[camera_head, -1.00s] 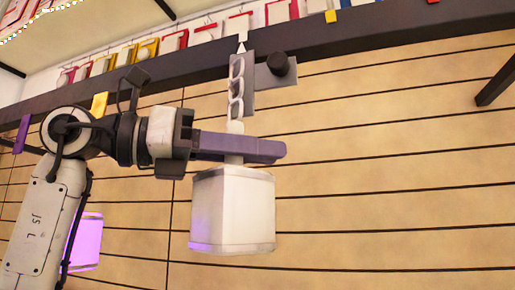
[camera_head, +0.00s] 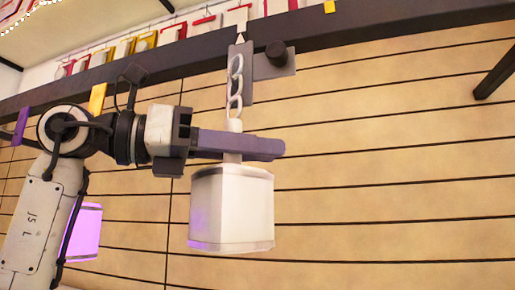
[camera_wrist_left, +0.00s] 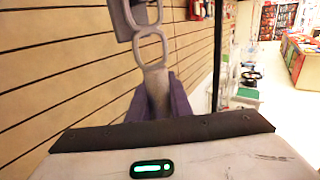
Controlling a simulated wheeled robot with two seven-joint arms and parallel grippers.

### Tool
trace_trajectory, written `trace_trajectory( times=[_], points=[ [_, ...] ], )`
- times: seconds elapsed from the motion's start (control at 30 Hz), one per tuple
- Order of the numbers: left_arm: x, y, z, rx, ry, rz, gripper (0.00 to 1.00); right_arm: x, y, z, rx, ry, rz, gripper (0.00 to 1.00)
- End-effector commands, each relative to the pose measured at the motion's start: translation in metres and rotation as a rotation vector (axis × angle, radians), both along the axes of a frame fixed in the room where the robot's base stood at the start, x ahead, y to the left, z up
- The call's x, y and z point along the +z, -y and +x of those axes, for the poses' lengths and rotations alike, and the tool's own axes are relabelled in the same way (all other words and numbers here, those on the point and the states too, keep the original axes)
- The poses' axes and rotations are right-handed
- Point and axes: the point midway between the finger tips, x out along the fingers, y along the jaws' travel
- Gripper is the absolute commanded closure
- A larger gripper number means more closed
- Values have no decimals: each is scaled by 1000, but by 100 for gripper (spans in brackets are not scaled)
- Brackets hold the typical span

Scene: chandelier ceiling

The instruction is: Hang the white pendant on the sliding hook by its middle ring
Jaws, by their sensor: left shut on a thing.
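The white pendant (camera_head: 231,212) is a rounded box shade hanging upright below my left gripper (camera_head: 262,150). Its stem is held between the purple fingers, which also show in the left wrist view (camera_wrist_left: 160,98). Several pale rings (camera_head: 236,83) rise from the stem in a chain; two show in the left wrist view (camera_wrist_left: 152,50). The sliding hook (camera_head: 272,60) is a grey plate with a dark round knob, on the dark beam. The rings overlap the plate's left part in the head view. The hook's tip is hidden, so I cannot tell whether a ring is on it.
The dark beam (camera_head: 400,25) crosses the top, with yellow (camera_head: 97,98) and purple (camera_head: 21,125) tags. A lit purple lamp (camera_head: 84,232) hangs behind my left arm. A dark bracket (camera_head: 496,73) sticks out at right. The plank wall (camera_head: 380,190) is behind, with clear room right of the pendant.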

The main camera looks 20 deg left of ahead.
Motion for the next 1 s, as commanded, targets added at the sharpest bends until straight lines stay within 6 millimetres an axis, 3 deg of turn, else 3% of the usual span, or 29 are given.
trace_trajectory(
  times=[0.47,0.5,0.6,0.83,0.97,1.0],
  points=[
    [-1,0,0,-1,2,-3,100,0,0,0,0,-1,0,100],
    [-1,0,0,-1,2,-3,78,0,0,0,0,-1,0,100],
    [-1,0,0,-1,2,-2,61,0,0,0,0,-1,0,100],
    [-3,0,1,0,-3,2,58,-1,0,0,0,-2,0,100],
    [-3,0,1,-1,-3,2,36,-1,0,-1,0,-2,0,100],
    [-3,0,1,-1,-2,1,35,-1,0,-1,0,-2,0,100]
  ],
)
